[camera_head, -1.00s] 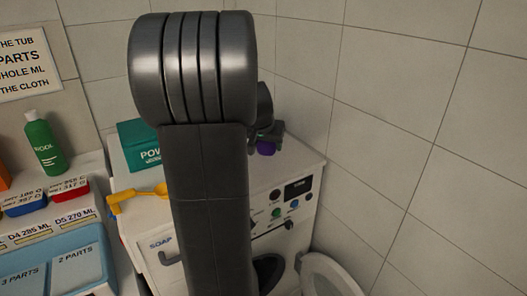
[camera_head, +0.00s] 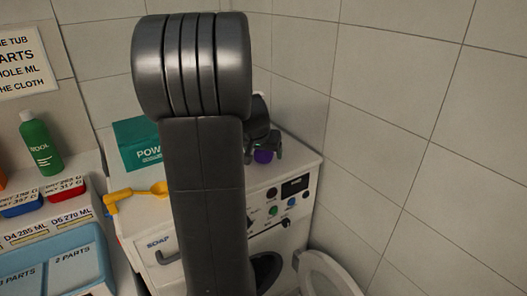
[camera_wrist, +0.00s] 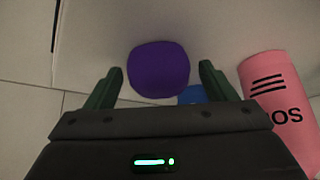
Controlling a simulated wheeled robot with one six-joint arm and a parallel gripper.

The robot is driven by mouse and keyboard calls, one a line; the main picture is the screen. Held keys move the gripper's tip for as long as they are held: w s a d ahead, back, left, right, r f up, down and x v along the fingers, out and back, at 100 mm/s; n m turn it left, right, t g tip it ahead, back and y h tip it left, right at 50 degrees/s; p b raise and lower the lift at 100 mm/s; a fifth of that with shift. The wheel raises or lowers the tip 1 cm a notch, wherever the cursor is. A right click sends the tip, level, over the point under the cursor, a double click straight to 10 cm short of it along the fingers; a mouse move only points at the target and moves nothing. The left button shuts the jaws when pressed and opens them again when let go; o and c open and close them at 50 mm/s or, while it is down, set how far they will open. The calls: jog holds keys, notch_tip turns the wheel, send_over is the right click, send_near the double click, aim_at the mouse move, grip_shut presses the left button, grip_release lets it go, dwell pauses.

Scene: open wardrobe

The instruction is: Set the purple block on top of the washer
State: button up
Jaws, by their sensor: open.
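The purple block (camera_head: 263,156) is at the white top of the washer (camera_head: 301,163), towards its right side behind the control panel. It looks to be resting there, but its underside is not clear to see. My gripper (camera_head: 264,157) is open around the block, with a finger on each side. In the wrist view the rounded purple block (camera_wrist: 159,69) lies between and just beyond the open green fingers (camera_wrist: 160,78), with gaps on both sides. My arm hides the middle of the washer top.
A teal box (camera_head: 137,143) and a yellow scoop-like item (camera_head: 137,194) are left of my arm. A pink bottle (camera_wrist: 278,100) and a blue thing (camera_wrist: 192,95) show near the block in the wrist view. The washer's round door (camera_head: 330,275) hangs open. Tiled walls stand close behind and right.

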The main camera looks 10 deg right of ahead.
jog(key=shift+s+r, duration=0.1)
jog(key=shift+r, duration=0.3)
jog(key=b+v, duration=0.1)
jog(key=v, duration=1)
jog(key=shift+a, duration=0.2)
jog(key=shift+s+r, duration=0.1)
jog(key=shift+r, duration=0.05)
